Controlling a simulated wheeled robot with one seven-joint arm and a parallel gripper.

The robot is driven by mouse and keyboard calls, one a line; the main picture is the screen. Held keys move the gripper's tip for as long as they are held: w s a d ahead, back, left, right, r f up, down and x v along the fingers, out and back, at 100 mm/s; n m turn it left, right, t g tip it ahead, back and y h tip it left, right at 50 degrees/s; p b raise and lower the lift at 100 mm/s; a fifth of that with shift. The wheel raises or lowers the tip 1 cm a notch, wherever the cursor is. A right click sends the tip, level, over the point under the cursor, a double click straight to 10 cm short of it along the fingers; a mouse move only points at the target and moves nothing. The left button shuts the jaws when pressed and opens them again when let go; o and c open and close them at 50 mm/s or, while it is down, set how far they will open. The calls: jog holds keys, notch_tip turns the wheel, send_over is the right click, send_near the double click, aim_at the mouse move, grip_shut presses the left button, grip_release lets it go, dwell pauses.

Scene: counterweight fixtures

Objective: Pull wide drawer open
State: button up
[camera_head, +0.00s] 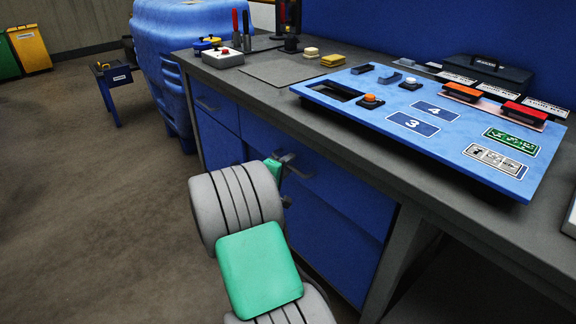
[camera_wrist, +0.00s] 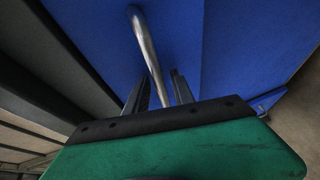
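The wide drawer (camera_head: 335,194) is a blue front under the grey workbench, right of a narrower one; it looks flush with the cabinet. Its metal bar handle (camera_wrist: 144,42) runs between the two dark fingers of my gripper (camera_wrist: 160,90) in the wrist view. The fingers stand apart on either side of the bar, with a narrow gap visible beside it. In the head view my grey and green wrist is in front of the cabinet, and the fingers are mostly hidden behind it near the handle (camera_head: 296,168).
A second blue drawer (camera_head: 212,112) with its own handle is to the left. The workbench (camera_head: 270,72) carries a light-blue panel (camera_head: 455,118) and small items. A large blue container (camera_head: 165,50) stands beyond its left end.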

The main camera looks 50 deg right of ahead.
grip_shut()
dwell(1.2)
